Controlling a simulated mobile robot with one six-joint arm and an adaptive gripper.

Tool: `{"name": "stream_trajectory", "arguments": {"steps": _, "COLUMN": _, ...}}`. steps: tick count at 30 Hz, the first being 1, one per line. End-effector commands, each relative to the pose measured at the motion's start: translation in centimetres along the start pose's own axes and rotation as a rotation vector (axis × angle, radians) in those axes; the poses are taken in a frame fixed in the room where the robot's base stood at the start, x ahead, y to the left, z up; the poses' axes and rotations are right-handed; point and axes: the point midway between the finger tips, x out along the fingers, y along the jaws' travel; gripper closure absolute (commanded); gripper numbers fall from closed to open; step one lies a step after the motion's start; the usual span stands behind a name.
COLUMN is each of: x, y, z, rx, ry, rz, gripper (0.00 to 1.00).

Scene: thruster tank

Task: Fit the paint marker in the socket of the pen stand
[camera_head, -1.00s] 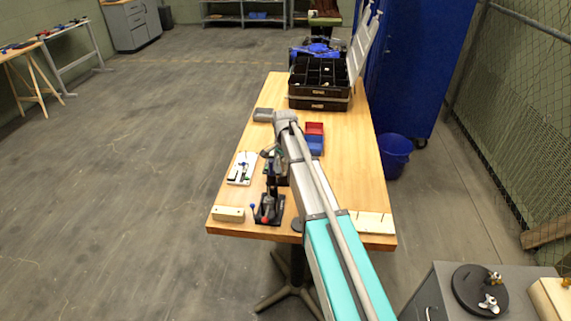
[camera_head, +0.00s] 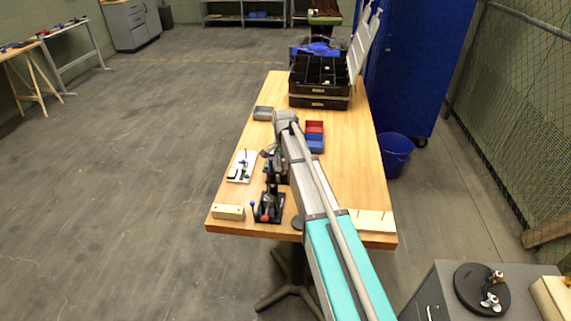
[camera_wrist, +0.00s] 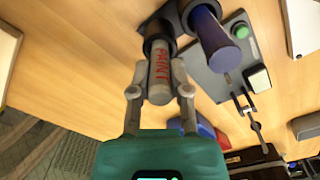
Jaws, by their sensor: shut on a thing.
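The paint marker (camera_wrist: 160,84) is a grey cylinder with red PAINT lettering, between the fingertips of my gripper (camera_wrist: 159,91) in the wrist view. My gripper is shut on it. The marker's far end meets a black round socket (camera_wrist: 158,30) of the dark pen stand (camera_wrist: 176,10); how deep it sits is hidden. A dark blue cylinder (camera_wrist: 214,36) stands in the stand's neighbouring holder. In the head view, my arm covers most of the stand and the marker.
A pale plate with a green button (camera_wrist: 241,31) lies close beside the stand; it also shows in the head view (camera_head: 241,167). Red (camera_head: 315,127) and blue (camera_head: 315,144) bins and a black toolbox (camera_head: 319,103) stand farther back. A wooden block (camera_head: 228,212) lies at the front left.

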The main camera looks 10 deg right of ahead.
Motion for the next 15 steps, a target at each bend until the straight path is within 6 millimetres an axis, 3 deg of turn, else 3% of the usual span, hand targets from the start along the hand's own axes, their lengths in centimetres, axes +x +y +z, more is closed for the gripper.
{"name": "stream_trajectory", "arguments": {"steps": 11, "x": 0.19, "y": 0.0, "z": 0.0, "rx": 0.0, "ry": 0.0, "rz": 0.0, "gripper": 1.0}}
{"name": "stream_trajectory", "arguments": {"steps": 12, "x": 0.19, "y": 0.0, "z": 0.0, "rx": 0.0, "ry": 0.0, "rz": 0.0, "gripper": 0.72}}
{"name": "stream_trajectory", "arguments": {"steps": 15, "x": 0.19, "y": 0.0, "z": -0.01, "rx": 0.0, "ry": 0.0, "rz": 0.0, "gripper": 0.54}}
